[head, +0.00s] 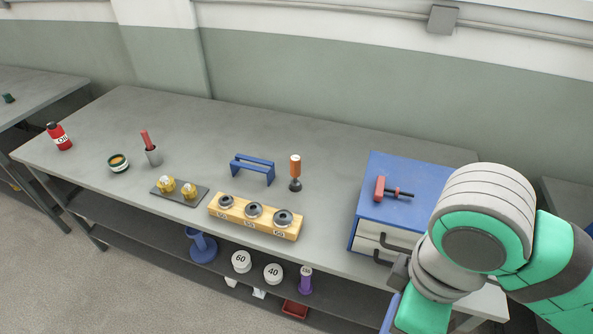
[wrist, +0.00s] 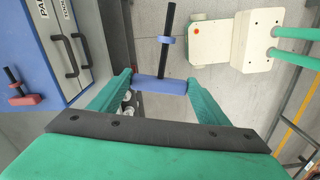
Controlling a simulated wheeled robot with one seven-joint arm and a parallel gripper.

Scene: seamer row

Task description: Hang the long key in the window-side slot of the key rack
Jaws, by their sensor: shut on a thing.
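A key with a blue block handle (wrist: 160,85) is held between the two green fingers of my gripper (wrist: 160,88) in the wrist view. Its black shaft (wrist: 169,20) points to the top of the picture and has a blue collar. The head view does not show my fingertips; my arm is at its right, beside the drawer cabinet. A blue two-bar stand (head: 252,168), which looks like the key rack, stands empty on the bench. A red-handled key (head: 381,189) lies on the blue cabinet top and shows in the wrist view (wrist: 24,100).
The blue-topped drawer cabinet (head: 420,175) stands at the bench's right. An orange-handled tool (head: 295,168) stands right of the blue stand. A wooden block (head: 228,213) with three rings and a dark tray (head: 168,193) lie in front. The bench (head: 330,150) is clear behind.

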